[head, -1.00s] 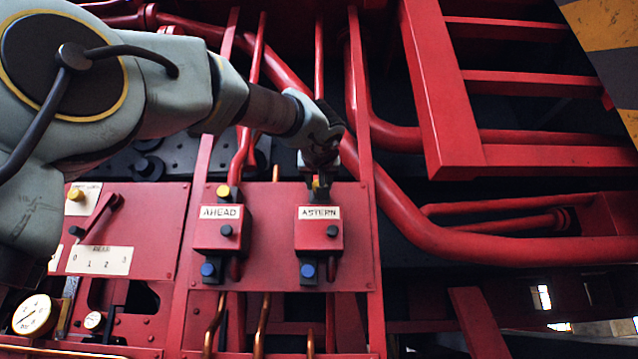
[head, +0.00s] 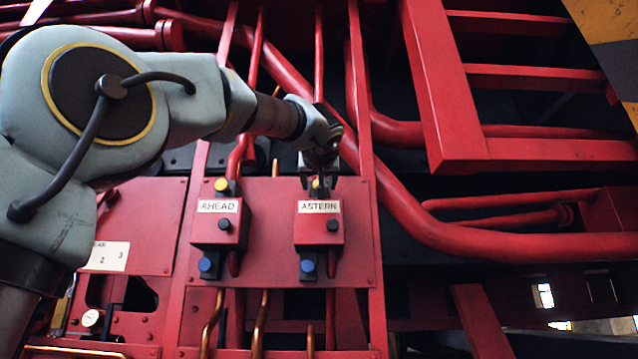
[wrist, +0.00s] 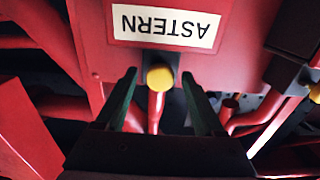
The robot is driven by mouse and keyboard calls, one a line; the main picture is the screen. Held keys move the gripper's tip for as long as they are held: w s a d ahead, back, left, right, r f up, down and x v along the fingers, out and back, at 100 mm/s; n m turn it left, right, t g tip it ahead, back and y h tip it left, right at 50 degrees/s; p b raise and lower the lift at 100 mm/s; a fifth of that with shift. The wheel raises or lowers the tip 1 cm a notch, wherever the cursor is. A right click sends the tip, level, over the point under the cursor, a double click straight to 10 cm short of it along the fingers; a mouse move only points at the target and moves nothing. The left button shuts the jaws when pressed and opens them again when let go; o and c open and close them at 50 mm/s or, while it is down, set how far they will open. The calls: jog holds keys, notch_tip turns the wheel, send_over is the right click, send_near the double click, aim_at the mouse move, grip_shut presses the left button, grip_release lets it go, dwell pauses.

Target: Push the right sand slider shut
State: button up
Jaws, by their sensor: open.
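The right sand box (head: 318,229) is red, with an "ASTERN" label, a dark knob (head: 333,225) on its face and a blue knob (head: 307,266) below. A yellow knob (wrist: 160,77) stands at its top; I cannot tell which of these is the slider. My gripper (head: 319,182) is just above the box, pointing down. In the wrist view its two dark fingers are apart and empty, one on each side of the yellow knob. Contact with the knob cannot be made out.
A matching box labelled "AHEAD" (head: 217,229) sits to the left on the same red panel (head: 268,215). Red upright bars and a thick slanting red pipe (head: 400,215) stand close to the gripper. Copper pipes (head: 262,325) run below.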

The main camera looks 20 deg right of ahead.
jog(key=shift+s, duration=0.1)
jog(key=b+v, duration=0.5)
jog(key=v, duration=0.5)
jog(key=shift+s+a, duration=0.2)
jog(key=shift+s, duration=0.1)
